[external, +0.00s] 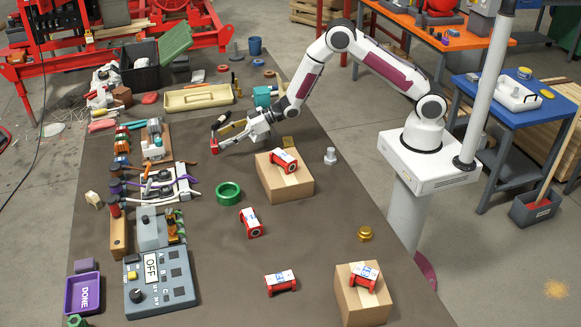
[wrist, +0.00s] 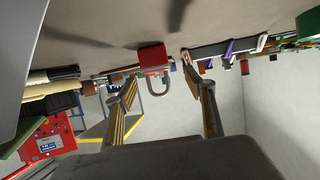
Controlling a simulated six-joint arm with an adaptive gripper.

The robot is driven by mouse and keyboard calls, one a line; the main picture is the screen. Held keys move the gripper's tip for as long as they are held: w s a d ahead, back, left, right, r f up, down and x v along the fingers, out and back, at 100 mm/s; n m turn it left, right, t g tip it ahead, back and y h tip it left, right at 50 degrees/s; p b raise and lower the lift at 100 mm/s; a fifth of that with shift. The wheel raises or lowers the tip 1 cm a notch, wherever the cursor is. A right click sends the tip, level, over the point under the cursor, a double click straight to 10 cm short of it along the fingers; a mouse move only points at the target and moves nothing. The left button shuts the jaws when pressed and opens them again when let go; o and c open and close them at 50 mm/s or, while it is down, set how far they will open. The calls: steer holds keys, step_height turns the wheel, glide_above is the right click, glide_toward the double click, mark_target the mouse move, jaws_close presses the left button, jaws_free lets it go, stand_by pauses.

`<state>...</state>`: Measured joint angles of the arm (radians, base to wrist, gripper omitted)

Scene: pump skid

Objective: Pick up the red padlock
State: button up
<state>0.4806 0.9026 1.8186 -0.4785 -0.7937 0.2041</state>
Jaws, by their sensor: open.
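The red padlock (wrist: 152,56) shows in the wrist view, with its grey shackle hanging toward my gripper. In the external view, a small red shape (external: 213,142) at my gripper's tip looks like the padlock, but it is partly hidden. My gripper (wrist: 159,72) is open, with its two fingers spread on either side of the padlock's shackle in the picture. I cannot tell whether they touch it. In the external view my gripper (external: 222,137) is low over the brown table.
A cream tray (external: 198,98) lies behind my gripper. A green ring (external: 228,194) and a cardboard box (external: 287,181) with a red-and-white part stand nearer the camera. A purple DONE tray (external: 83,293) is at the front left.

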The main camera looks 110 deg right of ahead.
mark_target(216, 141)
steer(key=shift+w+f, duration=0.15)
steer(key=shift+w, duration=0.05)
stand_by(0.3)
steer(key=shift+w+d+f, duration=0.25)
steer(key=shift+w+f, duration=0.1)
steer(key=shift+w, duration=0.25)
steer(key=shift+w+d+f, duration=0.25)
steer(key=shift+w+f, duration=0.1)
steer(key=shift+w, duration=0.2)
steer(key=shift+x, duration=1.15)
steer(key=c, duration=1.3)
